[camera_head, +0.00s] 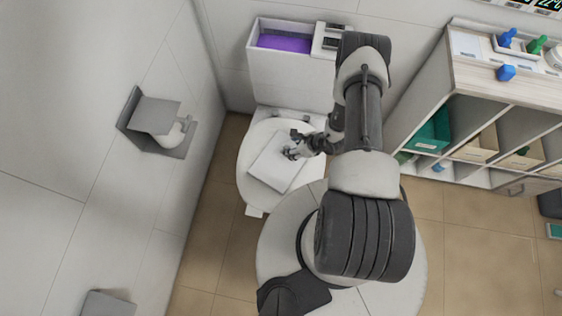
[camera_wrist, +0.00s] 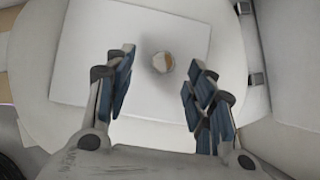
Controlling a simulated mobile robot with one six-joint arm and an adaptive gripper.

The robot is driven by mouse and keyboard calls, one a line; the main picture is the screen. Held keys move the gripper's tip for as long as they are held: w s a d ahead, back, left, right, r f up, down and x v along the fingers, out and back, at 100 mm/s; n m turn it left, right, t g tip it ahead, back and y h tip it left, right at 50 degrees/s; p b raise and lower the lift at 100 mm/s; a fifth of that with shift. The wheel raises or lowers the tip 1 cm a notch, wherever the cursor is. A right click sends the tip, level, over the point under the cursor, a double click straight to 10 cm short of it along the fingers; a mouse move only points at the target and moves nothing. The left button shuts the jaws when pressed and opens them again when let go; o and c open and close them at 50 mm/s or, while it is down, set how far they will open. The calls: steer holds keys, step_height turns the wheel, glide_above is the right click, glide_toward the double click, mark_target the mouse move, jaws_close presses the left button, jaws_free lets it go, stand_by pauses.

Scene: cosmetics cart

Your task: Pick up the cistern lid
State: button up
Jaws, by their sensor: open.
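The cistern lid (camera_head: 270,172) is a flat white rectangular plate lying on the closed toilet seat (camera_head: 248,150). It also shows in the wrist view (camera_wrist: 100,50), with a small round knob (camera_wrist: 162,63) near its middle. My gripper (camera_head: 292,152) is over the lid's upper right part in the head view. In the wrist view my gripper (camera_wrist: 160,76) is open, with its two fingers apart and the knob between and slightly beyond the fingertips. I see no contact with the knob or lid. In the head view my gripper hides the knob.
The open cistern (camera_head: 290,72), purple inside, stands behind the toilet, with a small white and dark object (camera_head: 330,40) on its right end. A paper holder (camera_head: 158,125) is on the left wall. A shelf unit (camera_head: 500,85) with bottles and boxes stands to the right.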

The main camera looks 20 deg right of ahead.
mark_target(287, 148)
steer(key=shift+d+b+x, duration=0.2)
steer(key=shift+b+x, duration=0.5)
steer(key=shift+x, duration=0.65)
steer(key=shift+d+b+x, duration=0.15)
steer(key=shift+b+x, duration=0.55)
steer(key=shift+x, duration=0.7)
steer(key=shift+f, duration=0.15)
jaws_close()
